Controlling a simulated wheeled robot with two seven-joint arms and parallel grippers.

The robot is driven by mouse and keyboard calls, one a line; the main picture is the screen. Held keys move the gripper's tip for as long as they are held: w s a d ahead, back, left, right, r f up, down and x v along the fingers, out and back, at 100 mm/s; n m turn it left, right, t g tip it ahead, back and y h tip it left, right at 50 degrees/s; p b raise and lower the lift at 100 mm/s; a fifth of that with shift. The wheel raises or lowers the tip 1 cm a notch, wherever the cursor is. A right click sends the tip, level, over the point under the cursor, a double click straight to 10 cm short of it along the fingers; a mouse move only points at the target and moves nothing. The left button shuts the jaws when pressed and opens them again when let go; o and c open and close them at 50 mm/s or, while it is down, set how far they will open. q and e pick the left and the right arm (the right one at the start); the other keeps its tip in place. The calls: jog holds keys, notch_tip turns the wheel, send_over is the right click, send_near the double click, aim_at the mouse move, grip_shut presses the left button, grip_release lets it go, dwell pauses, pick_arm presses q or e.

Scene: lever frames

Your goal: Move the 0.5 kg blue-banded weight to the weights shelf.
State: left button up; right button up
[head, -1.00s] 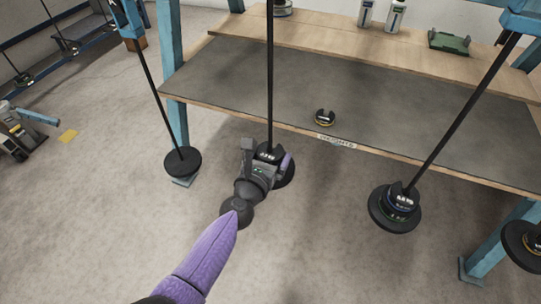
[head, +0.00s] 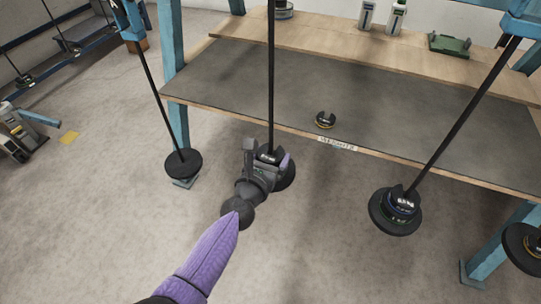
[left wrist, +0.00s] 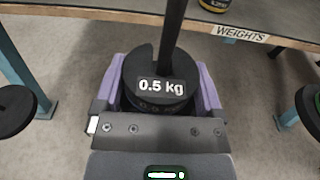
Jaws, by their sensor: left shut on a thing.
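My left gripper (head: 266,170) is shut on a dark slotted weight (left wrist: 160,82) labelled "0.5 kg". The purple fingers lie on both sides of it. The weight sits around the rod of the middle hanger (head: 270,80), above its round base plate (head: 286,176). A fainter label shows just below the top one, and I cannot tell if it is a second weight. No band colour shows on the held weight. The weights shelf (head: 230,75) is a dark-topped board behind, with a "WEIGHTS" label (head: 337,143) on its front edge. My right gripper is out of view.
A yellow-banded weight (head: 325,120) stands on the shelf near its front edge; most of the shelf is bare. A left hanger plate (head: 183,163) looks empty. Blue posts (head: 178,125) flank the shelf.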

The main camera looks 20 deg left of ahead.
pick_arm(q)
jog(key=shift+r, duration=0.4)
jog(key=s+p, duration=0.1)
jog(key=s, duration=0.5)
jog(key=shift+s, duration=0.25)
dwell(0.4)
jog(key=shift+a, duration=0.1)
